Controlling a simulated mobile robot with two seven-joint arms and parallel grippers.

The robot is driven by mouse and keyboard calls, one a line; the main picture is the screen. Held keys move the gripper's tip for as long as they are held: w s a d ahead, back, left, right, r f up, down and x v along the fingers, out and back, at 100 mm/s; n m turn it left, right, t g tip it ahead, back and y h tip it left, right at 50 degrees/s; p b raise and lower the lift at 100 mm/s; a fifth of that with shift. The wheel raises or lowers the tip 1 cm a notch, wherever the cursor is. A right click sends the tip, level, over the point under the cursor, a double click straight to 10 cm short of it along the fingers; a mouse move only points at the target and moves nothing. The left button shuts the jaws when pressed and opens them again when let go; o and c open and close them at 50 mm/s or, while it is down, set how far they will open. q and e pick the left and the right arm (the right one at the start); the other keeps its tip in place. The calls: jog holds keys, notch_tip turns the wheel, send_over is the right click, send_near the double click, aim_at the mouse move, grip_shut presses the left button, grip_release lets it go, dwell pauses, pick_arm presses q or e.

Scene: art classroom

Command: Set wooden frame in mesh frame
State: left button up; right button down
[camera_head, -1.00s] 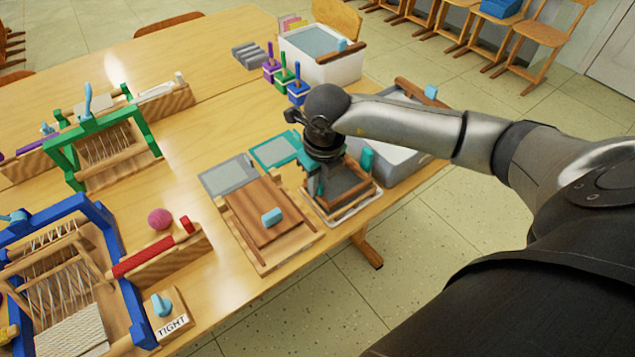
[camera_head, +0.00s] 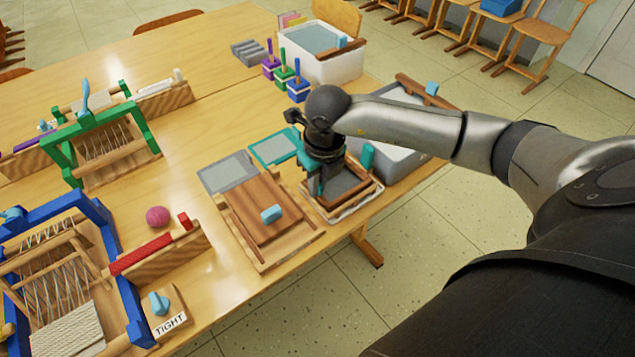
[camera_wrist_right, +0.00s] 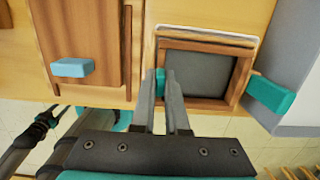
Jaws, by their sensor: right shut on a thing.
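The wooden frame (camera_wrist_right: 243,76) has a teal handle at each end. My right gripper (camera_wrist_right: 168,95) is shut on its left handle (camera_wrist_right: 160,82), and its right handle (camera_wrist_right: 271,93) is free. In the head view, the right gripper (camera_head: 318,190) reaches down to the wooden frame (camera_head: 365,196) near the table's right edge. A grey mesh surface (camera_wrist_right: 197,72), apparently the mesh frame, shows through the opening. The wooden frame lies over it, nearly lined up; I cannot tell whether they touch. My left gripper is not in view.
A wooden board (camera_head: 257,215) with a blue knob lies close on the left. Grey and teal-edged screens (camera_head: 274,150) lie behind. A grey-white tub (camera_head: 405,165) stands close on the right. Looms (camera_head: 105,150) fill the left side of the table.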

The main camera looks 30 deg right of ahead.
jog(key=c, duration=0.8)
grip_release()
jog(key=shift+c, duration=0.2)
jog(key=r, duration=0.2)
jog(key=r+p, duration=0.1)
jog(key=r, duration=0.3)
jog(key=shift+s+r+p, duration=0.15)
jog(key=shift+s+p, duration=0.15)
pick_arm(q)
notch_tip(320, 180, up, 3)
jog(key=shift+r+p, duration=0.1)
jog(key=shift+p, duration=0.65)
pick_arm(e)
notch_tip(320, 180, up, 9)
jog(key=s, duration=0.1)
